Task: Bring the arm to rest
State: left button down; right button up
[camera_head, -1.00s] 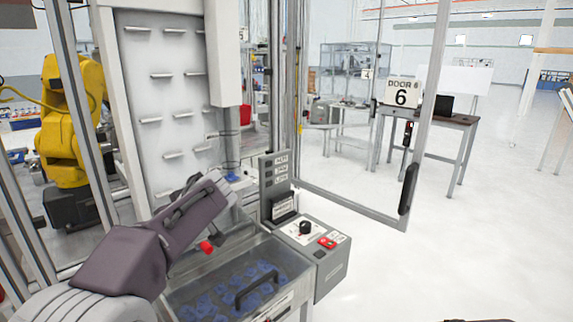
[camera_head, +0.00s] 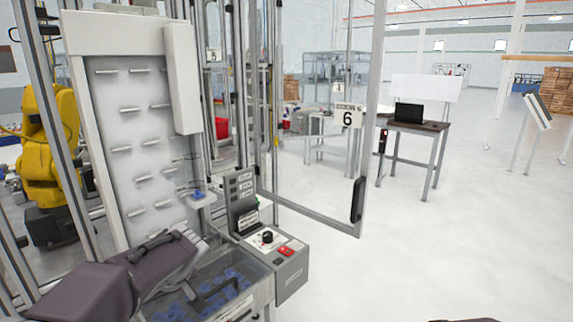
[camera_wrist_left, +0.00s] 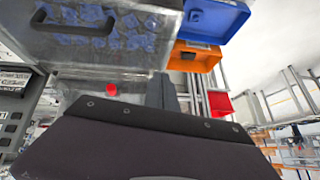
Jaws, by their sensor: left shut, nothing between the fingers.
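My left arm enters the head view from the lower left, with its dark purple wrist (camera_head: 165,262) in front of the machine and above the clear-lidded bin. Its fingertips are hard to make out there. In the left wrist view my left gripper (camera_wrist_left: 163,92) shows dark fingers together with nothing between them. My right gripper is not in view.
The clear-lidded bin of blue parts (camera_wrist_left: 75,62) has a dark handle. A control box (camera_head: 275,262) with a black knob and red button is beside it. Blue (camera_wrist_left: 216,20) and orange (camera_wrist_left: 192,62) bins show in the wrist view.

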pick_arm(q)
jog(key=s+d+f+m+g+h+p, duration=0.2)
jog(key=s+d+f+m+h, duration=0.4)
jog(key=s+d+f, duration=0.5)
jog(key=s+f+m, duration=0.2)
jog(key=s, duration=0.2)
jog(key=shift+f+g, duration=0.15)
jog(key=shift+g, duration=0.15)
dwell(1.2)
